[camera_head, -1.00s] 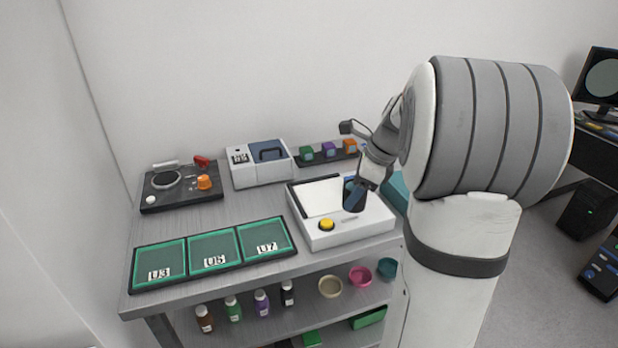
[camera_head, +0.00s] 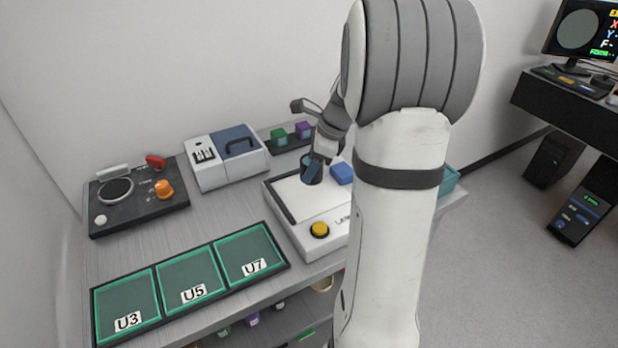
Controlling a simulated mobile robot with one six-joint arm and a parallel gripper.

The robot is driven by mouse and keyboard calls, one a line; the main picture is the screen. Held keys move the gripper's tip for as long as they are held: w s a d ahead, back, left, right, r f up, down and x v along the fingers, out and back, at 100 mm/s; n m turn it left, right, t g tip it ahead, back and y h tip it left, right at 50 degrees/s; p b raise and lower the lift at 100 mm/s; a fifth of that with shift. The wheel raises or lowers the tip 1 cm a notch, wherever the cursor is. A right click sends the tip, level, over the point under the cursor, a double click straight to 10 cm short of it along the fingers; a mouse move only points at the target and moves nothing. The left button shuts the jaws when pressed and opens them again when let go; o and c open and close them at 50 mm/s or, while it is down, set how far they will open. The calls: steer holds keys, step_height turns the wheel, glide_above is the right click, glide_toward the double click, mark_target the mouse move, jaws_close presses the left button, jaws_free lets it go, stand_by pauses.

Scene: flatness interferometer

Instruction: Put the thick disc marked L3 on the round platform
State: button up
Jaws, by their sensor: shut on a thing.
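My gripper (camera_head: 318,176) is over the white flat-topped device (camera_head: 296,205) at the middle of the bench. It is shut on a dark round-sided piece (camera_head: 308,167), which looks like a thick disc. No mark can be read on it, so I cannot tell whether it is L3. I cannot tell whether it touches the device's top. A round grey part with a pale rim (camera_head: 115,191) lies on the black unit at the left; I cannot tell whether it is the round platform.
A blue block (camera_head: 342,173) lies just right of my gripper. The white device has a yellow button (camera_head: 319,230). Green trays U3 (camera_head: 127,303), U5 (camera_head: 191,279) and U7 (camera_head: 249,254) line the front. A white-and-blue box (camera_head: 226,158) stands behind.

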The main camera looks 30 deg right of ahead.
steer(key=shift+s+f, duration=0.1)
steer(key=shift+f, duration=1.9)
steer(key=shift+f, duration=0.1)
steer(key=o, duration=0.7)
steer(key=shift+f, duration=0.1)
steer(key=o, duration=0.5)
